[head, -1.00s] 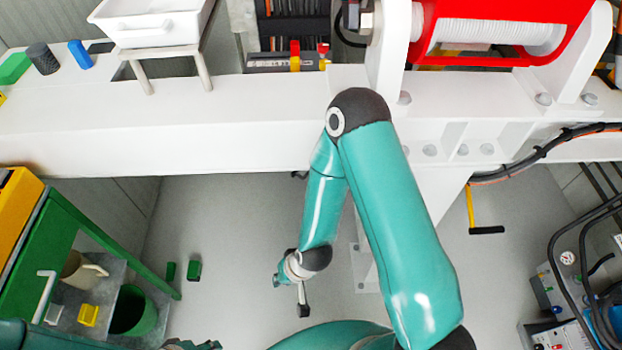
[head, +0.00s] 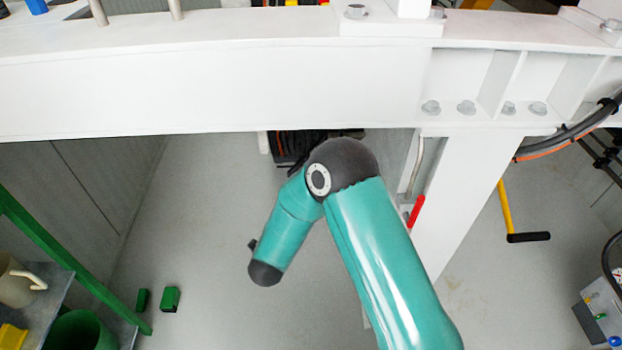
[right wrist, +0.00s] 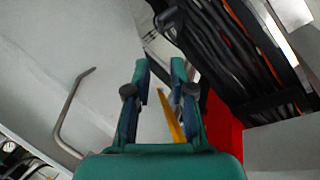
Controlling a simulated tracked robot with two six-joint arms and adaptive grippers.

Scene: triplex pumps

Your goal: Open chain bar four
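I cannot tell which part is chain bar four. In the right wrist view, my right gripper (right wrist: 160,70) points forward with its two fingers apart and nothing held between them. A yellow bar (right wrist: 172,118) shows beyond and between the fingers. A bundle of black hoses or cables (right wrist: 210,40) lies ahead to the right, beside a red panel (right wrist: 222,122). A bent metal rod (right wrist: 66,115) is to the left, apart from the fingers. My left gripper is out of view.
The white beam (head: 210,85) spans the head view above my arm, with a white post (head: 455,200) at the right. A red-ended lever (head: 416,211) and a yellow bar with a black grip (head: 506,208) are nearby. A green bin (head: 78,330) stands lower left. Grey floor is open below.

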